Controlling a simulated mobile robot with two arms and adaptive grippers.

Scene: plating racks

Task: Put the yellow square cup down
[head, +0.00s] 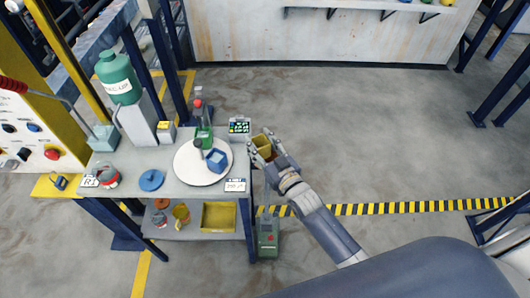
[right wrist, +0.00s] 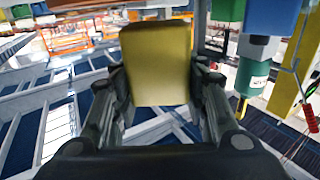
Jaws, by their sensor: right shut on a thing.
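The yellow square cup (head: 262,147) is held by my right gripper (head: 267,152), just off the right edge of the work table (head: 184,184). In the right wrist view the yellow cup (right wrist: 157,64) sits between the two fingers of my right gripper (right wrist: 158,90), which is shut on it. A round white plate (head: 188,175) lies on the table to the left of the gripper. A blue square cup (head: 216,160) stands on the plate's right part. My left gripper is not in view.
A green bottle (head: 204,135) stands at the plate's back edge. A small display box (head: 239,127) and a label card (head: 235,185) are at the table's right edge. A blue disc (head: 151,180) lies left. A yellow tray (head: 218,217) is on the lower shelf.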

